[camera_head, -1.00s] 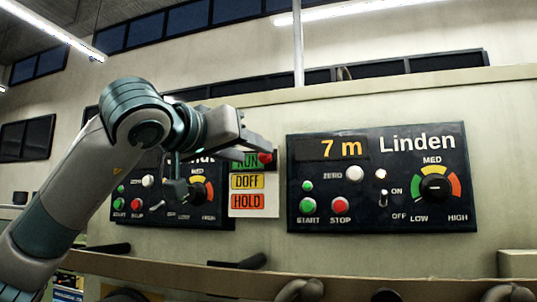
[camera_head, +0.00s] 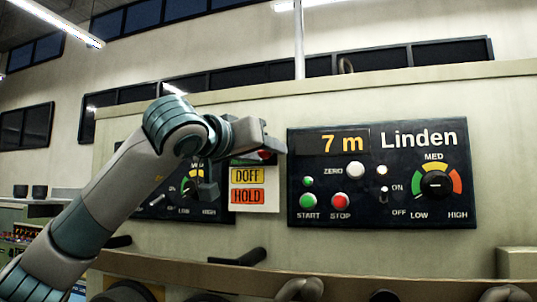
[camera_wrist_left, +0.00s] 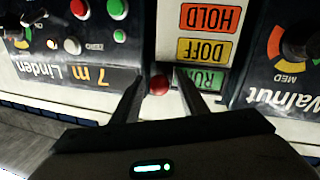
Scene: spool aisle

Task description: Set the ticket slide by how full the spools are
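The ticket card (camera_head: 254,201) is a white plate between two dark panels, with a green RUN label, a yellow DOFF label (camera_head: 247,176) and an orange HOLD label (camera_head: 248,197). Its red slide knob (camera_wrist_left: 159,85) sits level with RUN (camera_wrist_left: 203,80) in the upside-down left wrist view. My left gripper (camera_wrist_left: 160,88) is open there, one finger on each side of the knob with gaps showing. In the head view the gripper (camera_head: 272,147) covers most of RUN and part of the knob (camera_head: 264,155). Spools (camera_head: 300,289) at the bottom edge are cut off; their fill cannot be judged. My right gripper is out of view.
The Linden panel (camera_head: 380,215) at right shows 7 m, buttons, a switch and a dial (camera_head: 436,184). The Walnut panel (camera_wrist_left: 290,60) is largely behind my left arm in the head view. A brown rail (camera_head: 400,281) and a dark peg (camera_head: 240,258) lie below.

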